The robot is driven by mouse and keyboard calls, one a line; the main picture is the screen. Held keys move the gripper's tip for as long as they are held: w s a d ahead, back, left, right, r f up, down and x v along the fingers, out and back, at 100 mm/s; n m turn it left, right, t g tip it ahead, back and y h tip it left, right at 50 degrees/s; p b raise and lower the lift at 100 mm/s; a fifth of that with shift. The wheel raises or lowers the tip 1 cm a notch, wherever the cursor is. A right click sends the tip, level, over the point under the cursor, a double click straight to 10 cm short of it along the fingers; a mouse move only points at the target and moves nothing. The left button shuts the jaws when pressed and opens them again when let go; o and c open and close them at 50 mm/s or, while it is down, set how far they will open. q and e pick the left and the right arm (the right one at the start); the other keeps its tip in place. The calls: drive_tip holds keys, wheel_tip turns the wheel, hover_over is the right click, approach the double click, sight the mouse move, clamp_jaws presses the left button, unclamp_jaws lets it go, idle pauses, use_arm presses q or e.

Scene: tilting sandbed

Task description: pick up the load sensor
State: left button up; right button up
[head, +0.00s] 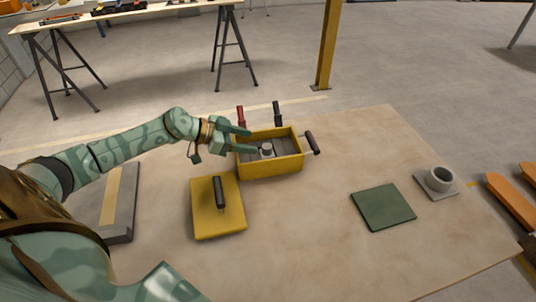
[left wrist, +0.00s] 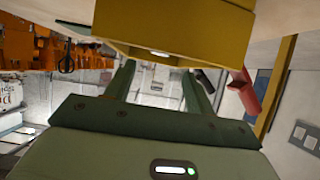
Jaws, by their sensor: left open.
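A small grey cylinder, which looks like the load sensor (head: 266,150), stands inside the open yellow box (head: 270,170) in the head view. My left gripper (head: 243,141) is open and empty at the box's left side, its fingers pointing right toward the cylinder, apart from it. In the left wrist view the two green fingers (left wrist: 158,84) are spread with nothing between them. The yellow box (left wrist: 180,28) fills the top of that view. A small pale spot at its edge there is too unclear to name. My right gripper is not in view.
A yellow lid (head: 207,222) with a black handle lies in front of the box. A red handle (head: 240,115) and black handles (head: 312,143) stick out from the box. A green mat (head: 383,208) and a grey cup-like ring (head: 440,178) on a plate lie right, with clear tabletop between.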

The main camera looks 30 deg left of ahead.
sight(267, 145)
use_arm(q)
drive_tip(key=b+x, duration=0.1)
drive_tip(key=x, duration=0.1)
drive_tip(key=b+x, duration=0.1)
drive_tip(key=x, duration=0.2)
drive_tip(key=shift+f, duration=0.35)
drive_tip(key=shift+s+r, duration=0.1)
drive_tip(key=shift+r, duration=0.05)
drive_tip(key=c, duration=1.1)
drive_tip(key=shift+c, duration=0.2)
